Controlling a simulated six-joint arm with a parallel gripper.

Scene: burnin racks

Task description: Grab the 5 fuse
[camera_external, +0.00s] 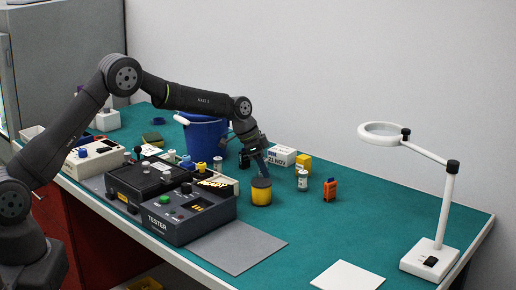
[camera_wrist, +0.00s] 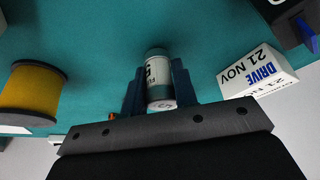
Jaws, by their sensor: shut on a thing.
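The 5 fuse (camera_wrist: 158,72) is a small white cylinder with a grey-green end and a dark "5" on its label. In the wrist view it stands between the two dark fingers of my gripper (camera_wrist: 157,88), which are shut on its sides. In the external view my gripper (camera_external: 262,171) points down just behind a yellow spool with a dark top (camera_external: 261,193). The fuse between the fingers is hidden there. I cannot tell whether it touches the mat.
The dark tester (camera_external: 190,215) is left.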

